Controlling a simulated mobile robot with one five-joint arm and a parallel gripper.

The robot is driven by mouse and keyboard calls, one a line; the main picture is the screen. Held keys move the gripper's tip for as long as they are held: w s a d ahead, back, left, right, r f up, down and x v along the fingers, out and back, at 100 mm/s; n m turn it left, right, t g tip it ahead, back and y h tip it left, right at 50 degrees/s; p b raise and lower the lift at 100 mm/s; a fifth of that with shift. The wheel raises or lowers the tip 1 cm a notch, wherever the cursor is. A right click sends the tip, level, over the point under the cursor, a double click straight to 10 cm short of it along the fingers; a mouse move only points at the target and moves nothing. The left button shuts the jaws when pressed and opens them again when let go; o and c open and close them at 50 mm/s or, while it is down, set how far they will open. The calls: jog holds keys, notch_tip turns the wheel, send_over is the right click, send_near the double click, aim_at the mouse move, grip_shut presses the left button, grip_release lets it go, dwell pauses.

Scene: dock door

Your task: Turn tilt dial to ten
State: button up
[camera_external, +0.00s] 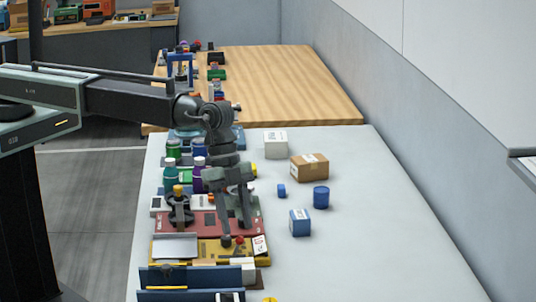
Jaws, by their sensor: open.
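My gripper (236,232) points down over the front row of devices on the pale table, its two fingers apart and nothing visible between them. The fingers are above or at a red panel (180,224) and the yellow panel (207,252) in front of it. A small red knob (240,239) shows on the yellow panel close to the fingertips. A black round fitting with a yellow top (178,192) stands to the left of the gripper. Which of these is the tilt dial, and its reading, I cannot tell. My gripper and wrist hide part of the panels.
Green (169,176) and purple (198,178) bottles stand left of my gripper. To its right are a brown carton (309,167), a white box (275,144), a blue cylinder (321,198) and a blue box (299,223). The pale table's right side is clear.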

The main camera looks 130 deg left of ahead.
aim_at(237, 246)
jog(key=b+x, duration=0.1)
jog(key=x, duration=0.2)
jog(key=shift+a, duration=0.1)
jog(key=shift+r, duration=0.1)
grip_shut()
jog(key=shift+s, duration=0.1)
dwell(1.1)
